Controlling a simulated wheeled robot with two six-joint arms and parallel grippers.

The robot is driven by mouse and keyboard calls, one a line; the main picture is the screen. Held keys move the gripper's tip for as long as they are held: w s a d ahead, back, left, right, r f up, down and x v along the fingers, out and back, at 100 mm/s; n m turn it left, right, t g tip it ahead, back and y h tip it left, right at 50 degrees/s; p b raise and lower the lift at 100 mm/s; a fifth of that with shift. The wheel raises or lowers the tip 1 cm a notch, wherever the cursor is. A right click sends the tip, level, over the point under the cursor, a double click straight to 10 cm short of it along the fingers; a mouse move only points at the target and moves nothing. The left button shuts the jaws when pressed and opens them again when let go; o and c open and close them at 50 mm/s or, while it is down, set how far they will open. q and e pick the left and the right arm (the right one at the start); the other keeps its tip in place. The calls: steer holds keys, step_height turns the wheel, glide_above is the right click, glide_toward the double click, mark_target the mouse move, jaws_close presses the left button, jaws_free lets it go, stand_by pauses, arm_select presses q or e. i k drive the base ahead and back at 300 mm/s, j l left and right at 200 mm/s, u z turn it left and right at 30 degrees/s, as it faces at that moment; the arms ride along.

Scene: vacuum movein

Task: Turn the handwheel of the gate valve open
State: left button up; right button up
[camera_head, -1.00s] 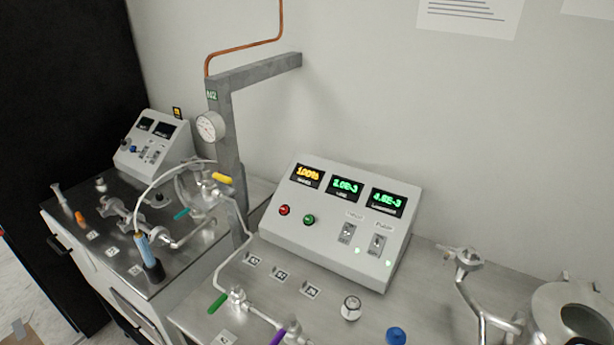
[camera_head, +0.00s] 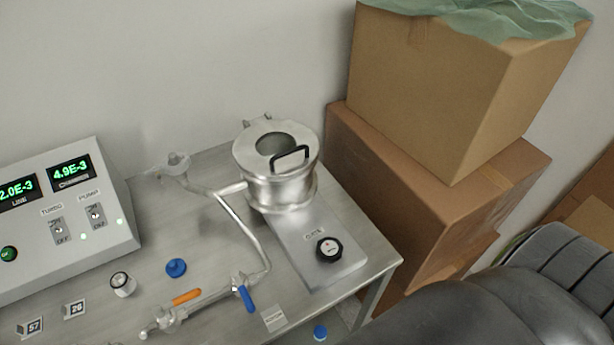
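The gate valve's handwheel (camera_head: 328,249) is a small black knob with a pale centre. It sits on a flat metal body (camera_head: 318,262) near the table's right front corner, with a "GATE" label beside it. A steel chamber (camera_head: 277,180) with a round window and a black handle stands just behind it on the same body. Neither of my grippers shows in the head view.
The control box (camera_head: 70,215) stands at the left of the steel table (camera_head: 215,262). Pipes with an orange lever (camera_head: 187,296) and a blue lever (camera_head: 246,298) lie in front. Cardboard boxes (camera_head: 440,90) are stacked at the right, and a dark ribbed object (camera_head: 500,305) fills the lower right.

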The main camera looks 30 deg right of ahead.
mark_target(329, 249)
steer(key=z, duration=0.85)
